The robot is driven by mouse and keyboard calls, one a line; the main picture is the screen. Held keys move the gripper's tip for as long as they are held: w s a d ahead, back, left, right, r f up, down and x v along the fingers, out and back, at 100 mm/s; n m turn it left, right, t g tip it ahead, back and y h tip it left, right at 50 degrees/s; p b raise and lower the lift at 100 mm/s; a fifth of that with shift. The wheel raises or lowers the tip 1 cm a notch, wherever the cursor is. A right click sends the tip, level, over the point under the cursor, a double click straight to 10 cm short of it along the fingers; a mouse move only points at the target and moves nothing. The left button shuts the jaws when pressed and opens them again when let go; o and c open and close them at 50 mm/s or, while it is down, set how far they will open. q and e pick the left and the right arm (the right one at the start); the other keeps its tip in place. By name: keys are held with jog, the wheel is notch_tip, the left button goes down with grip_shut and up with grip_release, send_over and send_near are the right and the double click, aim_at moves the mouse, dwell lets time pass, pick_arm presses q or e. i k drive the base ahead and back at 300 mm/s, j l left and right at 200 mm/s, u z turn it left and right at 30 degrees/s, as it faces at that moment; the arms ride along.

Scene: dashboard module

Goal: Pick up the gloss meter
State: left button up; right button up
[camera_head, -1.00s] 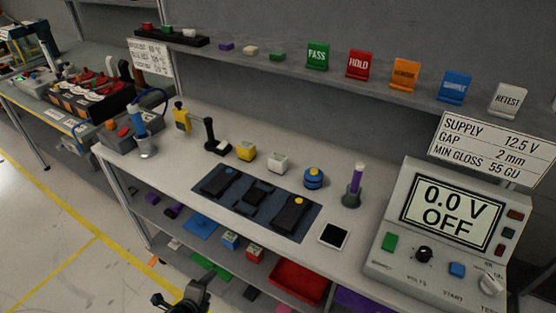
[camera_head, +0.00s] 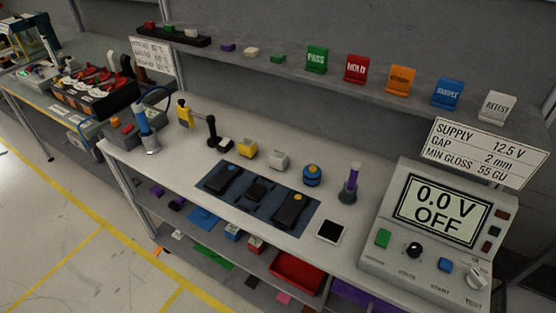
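No item carries a readable gloss meter label, so I cannot tell for sure which one it is. A yellow hand-held tool (camera_head: 184,113) and a black stand (camera_head: 212,131) are at the left. A dark blue mat (camera_head: 238,204) bears black modules, one of them with an orange dot (camera_head: 291,211). Neither of my grippers is in view.
A large meter reading 0.0 V OFF (camera_head: 437,211) fills the bench's right end. A purple-topped flask (camera_head: 349,187) and a white-framed dark plate (camera_head: 330,231) stand near it. A shelf above holds coloured signs (camera_head: 355,69). A red tray (camera_head: 296,272) sits below.

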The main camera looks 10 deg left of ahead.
aim_at(278, 160)
jog(key=i+j, duration=0.15)
jog(key=j, duration=0.2)
jog(key=i+j, duration=0.2)
jog(key=j, duration=0.15)
jog(key=i+j, duration=0.15)
jog(key=j, duration=0.15)
jog(key=i+j, duration=0.15)
jog(key=j, duration=0.2)
jog(key=i+j, duration=0.2)
jog(key=j, duration=0.15)
jog(key=z, duration=1.2)
